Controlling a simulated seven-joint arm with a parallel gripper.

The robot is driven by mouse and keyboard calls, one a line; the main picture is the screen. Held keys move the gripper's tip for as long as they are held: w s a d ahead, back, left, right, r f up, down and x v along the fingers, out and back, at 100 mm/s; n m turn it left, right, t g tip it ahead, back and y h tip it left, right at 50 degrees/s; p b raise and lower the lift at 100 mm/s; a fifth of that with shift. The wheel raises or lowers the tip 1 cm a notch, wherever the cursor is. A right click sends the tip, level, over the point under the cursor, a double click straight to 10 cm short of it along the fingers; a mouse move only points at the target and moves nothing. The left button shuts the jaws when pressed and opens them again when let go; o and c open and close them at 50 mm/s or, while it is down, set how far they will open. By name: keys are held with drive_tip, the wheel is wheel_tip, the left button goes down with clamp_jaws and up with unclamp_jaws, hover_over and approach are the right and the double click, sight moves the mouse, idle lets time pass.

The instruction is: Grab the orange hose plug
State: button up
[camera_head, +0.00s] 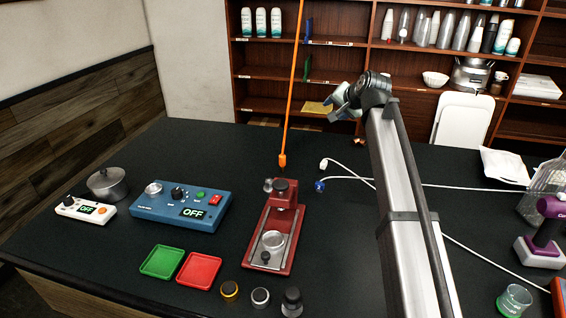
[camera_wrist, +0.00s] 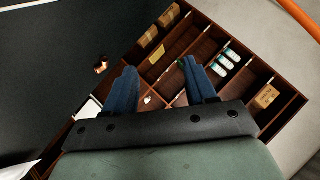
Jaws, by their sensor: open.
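The orange hose plug (camera_head: 282,162) hangs at the lower end of a thin orange hose (camera_head: 293,85), just above the back of the red brewer (camera_head: 272,228) in the head view. I cannot tell whether it touches the brewer. My gripper (camera_head: 338,104) is raised to the right of the hose and higher than the plug, apart from both. In the wrist view, my gripper (camera_wrist: 160,72) has its two blue fingers spread with nothing between them. A piece of orange hose (camera_wrist: 297,17) crosses the top right corner there; the plug is not visible in that view.
A blue control box (camera_head: 180,207), a white box (camera_head: 86,208), a green tray (camera_head: 161,262) and a red tray (camera_head: 200,270) are on the dark table (camera_head: 340,250). White cables (camera_head: 345,170) lie right of the brewer. Shelves (camera_head: 265,60) stand behind.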

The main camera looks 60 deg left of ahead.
sight(283, 156)
drive_tip(key=s+a+f+n+h, duration=0.2)
drive_tip(key=s+f+n, duration=0.2)
drive_tip(key=s, duration=0.4)
drive_tip(key=s+a+f+n+h, duration=0.2)
drive_tip(key=s+a+f+n, duration=0.15)
drive_tip(key=s, duration=0.45)
drive_tip(key=shift+n, duration=0.45)
drive_tip(key=shift+w+d+f+x, duration=0.15)
drive_tip(key=shift+d+x, duration=0.1)
drive_tip(key=shift+x, duration=1.95)
drive_tip(key=shift+d+f+x, duration=0.1)
drive_tip(key=shift+d+x, duration=0.15)
drive_tip(key=shift+x, duration=1.95)
drive_tip(key=shift+w+d+f+x, duration=0.15)
drive_tip(key=shift+d+x, duration=0.1)
drive_tip(key=shift+x, duration=1.9)
drive_tip(key=shift+s, duration=0.1)
clamp_jaws()
